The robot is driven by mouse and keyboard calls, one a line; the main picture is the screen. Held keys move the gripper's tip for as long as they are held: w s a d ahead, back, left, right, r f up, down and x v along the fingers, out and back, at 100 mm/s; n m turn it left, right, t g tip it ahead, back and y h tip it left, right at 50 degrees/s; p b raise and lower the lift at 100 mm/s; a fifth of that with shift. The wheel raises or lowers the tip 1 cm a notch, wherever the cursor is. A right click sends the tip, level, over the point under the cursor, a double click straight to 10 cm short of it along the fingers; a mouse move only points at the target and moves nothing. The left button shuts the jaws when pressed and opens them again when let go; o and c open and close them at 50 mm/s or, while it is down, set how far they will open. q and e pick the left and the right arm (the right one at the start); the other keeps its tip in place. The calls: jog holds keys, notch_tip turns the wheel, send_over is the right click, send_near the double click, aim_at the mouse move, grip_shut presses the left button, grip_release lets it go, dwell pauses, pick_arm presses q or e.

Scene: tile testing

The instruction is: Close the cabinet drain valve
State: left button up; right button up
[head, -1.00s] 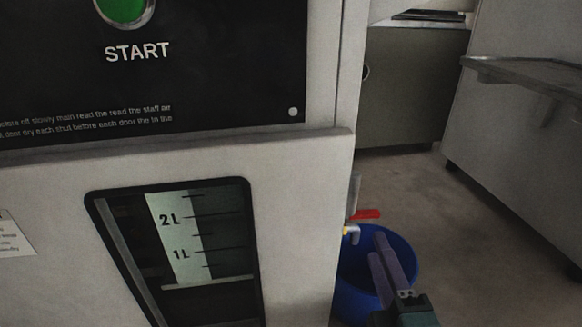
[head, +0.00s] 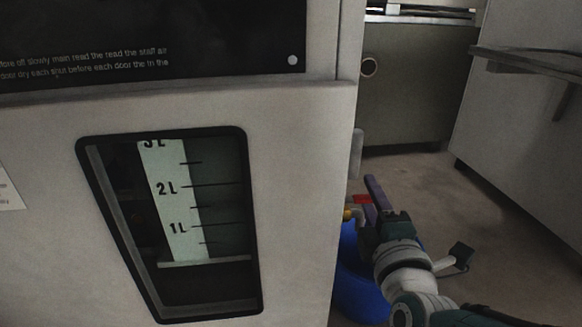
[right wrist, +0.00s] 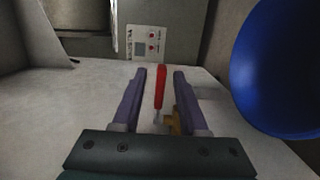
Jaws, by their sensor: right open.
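The drain valve's red handle (head: 361,199) sticks out at the right side of the cabinet (head: 200,105), with a yellow fitting (head: 348,214) beside it. My right gripper (head: 371,186) is at the handle, and its purple fingers partly cover it. In the right wrist view the red handle (right wrist: 160,88) lies lengthwise between the two fingers of the open right gripper (right wrist: 160,72), with a gap on both sides. Part of the yellow fitting (right wrist: 174,121) shows near the right finger's base. My left gripper is not in view.
A blue bucket (head: 357,285) stands on the floor below the valve; it is close on the right in the wrist view (right wrist: 285,75). The cabinet's level window (head: 188,187) shows litre marks. A steel counter (head: 415,85) stands behind, with clear floor before it.

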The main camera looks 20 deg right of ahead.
jog(key=shift+s, duration=0.15)
grip_shut()
jog(key=shift+f, duration=0.1)
dwell(1.1)
